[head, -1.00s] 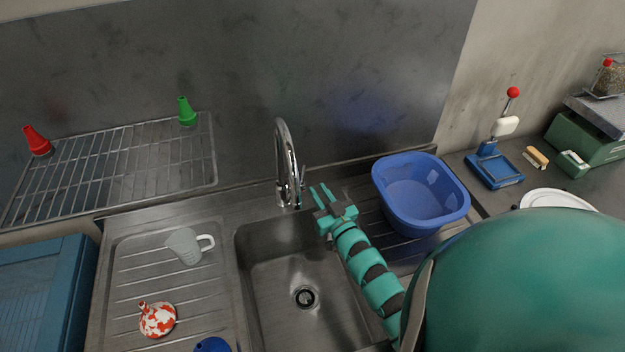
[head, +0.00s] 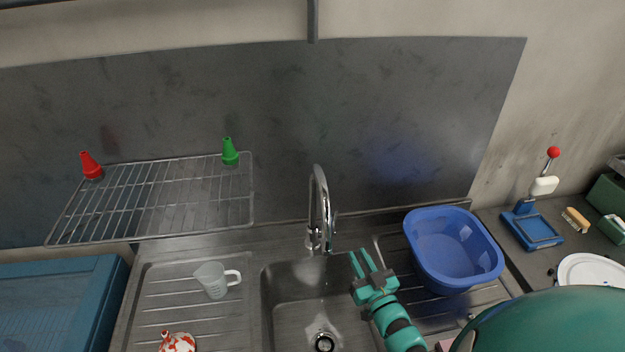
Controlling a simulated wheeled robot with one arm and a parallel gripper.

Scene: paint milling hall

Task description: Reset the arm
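My gripper (head: 370,264) is teal with two slim parallel fingers. The fingers stand apart with nothing between them, over the right rim of the sink (head: 300,290). They point up toward the wall, right of the chrome tap (head: 320,215) and left of the blue basin (head: 452,250). The gripper looks clear of the tap and the basin. My arm runs down from it to the bottom edge of the view.
A jug (head: 215,281) and a red-white object (head: 178,343) lie on the left drainer. A blue press (head: 533,225) stands at right.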

